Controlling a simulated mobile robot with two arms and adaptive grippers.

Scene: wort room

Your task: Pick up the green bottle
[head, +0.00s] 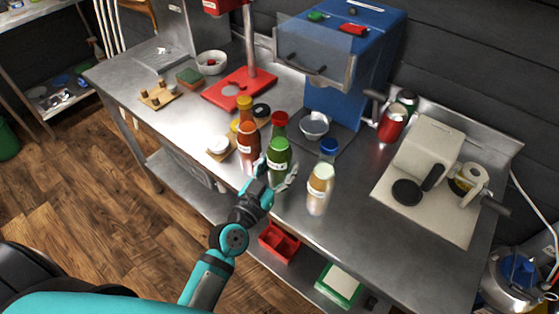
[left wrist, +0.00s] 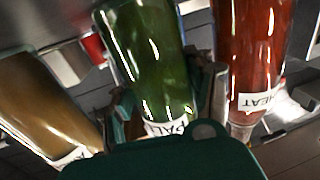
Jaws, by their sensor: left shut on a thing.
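The green bottle (head: 279,163) stands upright near the front edge of the steel table, with a red top showing above it. My left gripper (head: 274,182) is shut around its lower body. In the left wrist view the green bottle (left wrist: 148,62) sits between the fingers (left wrist: 165,105), its label partly hidden by the gripper. I cannot tell whether its base is touching the table. My right gripper is not in view.
An orange-red bottle (head: 248,150) stands close on the left, and a pale bottle with a blue cap (head: 319,188) on the right. A blue machine (head: 340,110) and a small metal bowl (head: 314,126) are behind. The front right tabletop (head: 385,240) is clear.

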